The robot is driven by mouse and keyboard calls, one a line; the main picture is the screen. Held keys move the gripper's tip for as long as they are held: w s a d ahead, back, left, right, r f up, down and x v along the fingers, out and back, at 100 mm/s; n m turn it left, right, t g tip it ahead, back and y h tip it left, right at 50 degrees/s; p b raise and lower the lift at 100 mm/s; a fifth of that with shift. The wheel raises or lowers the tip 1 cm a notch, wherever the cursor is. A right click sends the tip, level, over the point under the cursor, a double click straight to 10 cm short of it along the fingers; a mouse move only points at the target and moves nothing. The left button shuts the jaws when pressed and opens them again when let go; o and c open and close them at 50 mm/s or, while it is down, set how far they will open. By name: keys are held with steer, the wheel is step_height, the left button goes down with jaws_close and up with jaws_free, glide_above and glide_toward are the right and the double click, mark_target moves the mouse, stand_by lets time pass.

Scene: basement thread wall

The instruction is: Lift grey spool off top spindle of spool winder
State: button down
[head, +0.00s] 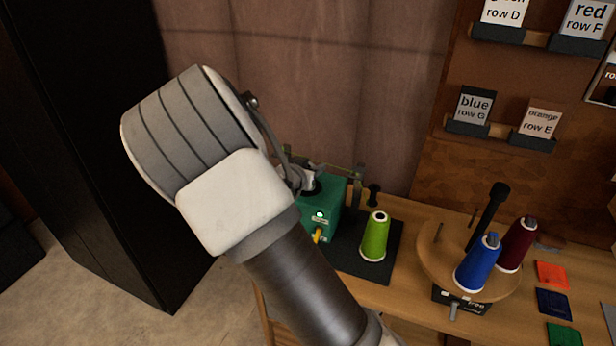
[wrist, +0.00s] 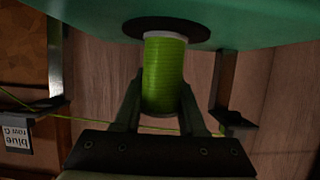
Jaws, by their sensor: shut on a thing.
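The teal spool winder (head: 325,200) stands on the wooden bench, partly hidden behind my arm. In the wrist view, its housing (wrist: 265,22) fills the top, with a black disc (wrist: 185,22) on it. A spool (wrist: 164,75) wound with light green thread, with a pale grey end flange, is at the disc. The flange appears close to or against the disc, and the spindle is hidden. My gripper (wrist: 163,92) is shut on this spool, one finger on each side. A green thread runs from the left past the spool to the right bracket.
A lime green thread cone (head: 375,237) stands on a dark mat (head: 397,243) beside the winder. A round wooden turntable (head: 437,262) carries a blue cone (head: 477,263) and a dark red cone (head: 517,245). Thin brackets (wrist: 228,80) flank the spool. A black cabinet (head: 95,130) stands left.

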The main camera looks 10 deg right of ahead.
steer(key=shift+r, duration=0.1)
step_height(320, 180, up, 10)
steer(key=p, duration=0.3)
steer(key=shift+p, duration=0.4)
step_height(320, 180, up, 4)
steer(key=p, duration=0.5)
